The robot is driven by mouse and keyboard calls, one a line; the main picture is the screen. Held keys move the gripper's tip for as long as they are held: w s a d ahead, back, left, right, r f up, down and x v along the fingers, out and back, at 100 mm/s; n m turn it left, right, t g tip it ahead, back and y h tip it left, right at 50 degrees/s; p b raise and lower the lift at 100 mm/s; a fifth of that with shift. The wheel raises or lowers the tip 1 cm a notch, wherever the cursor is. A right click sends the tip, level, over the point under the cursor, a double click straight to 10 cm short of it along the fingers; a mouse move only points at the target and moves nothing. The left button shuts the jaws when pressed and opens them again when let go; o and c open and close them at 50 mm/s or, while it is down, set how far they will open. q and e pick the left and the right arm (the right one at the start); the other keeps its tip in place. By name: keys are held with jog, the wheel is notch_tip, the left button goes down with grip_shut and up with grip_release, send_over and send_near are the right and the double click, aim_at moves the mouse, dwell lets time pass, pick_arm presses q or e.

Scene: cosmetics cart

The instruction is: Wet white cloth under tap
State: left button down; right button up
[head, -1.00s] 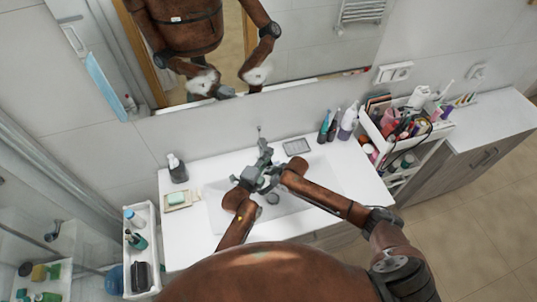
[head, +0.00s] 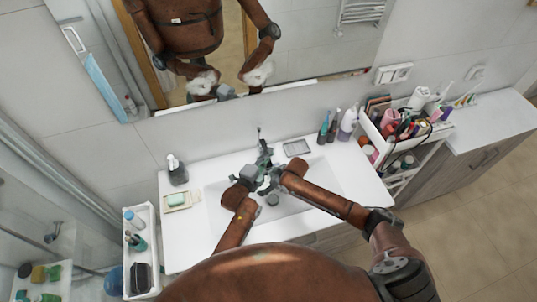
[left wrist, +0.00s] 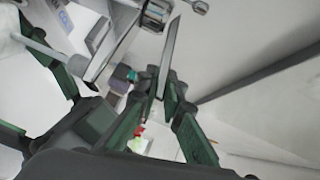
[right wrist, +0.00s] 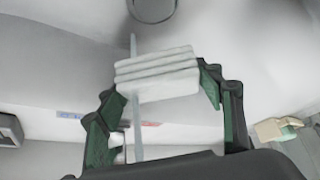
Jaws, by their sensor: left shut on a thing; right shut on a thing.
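My right gripper (right wrist: 158,85) is shut on the folded white cloth (right wrist: 158,72), below the spout. A pale water stream (right wrist: 137,128) runs from the spout side to the cloth and shows below it. In the head view the grippers hide the cloth.
The white basin (head: 325,180) is around and below my grippers. A soap dish (head: 178,201) and dark bottle (head: 177,168) stand left, a grey tray (head: 297,148) and several bottles (head: 346,125) back right. A loaded cart (head: 372,150) stands right of the counter.

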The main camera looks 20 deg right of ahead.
pick_arm(q)
jog(key=c, duration=2)
grip_release()
jog(key=shift+c, duration=0.2)
jog(key=v, duration=1.1)
jog(key=shift+s+a, duration=0.25)
jog(key=shift+s, duration=0.1)
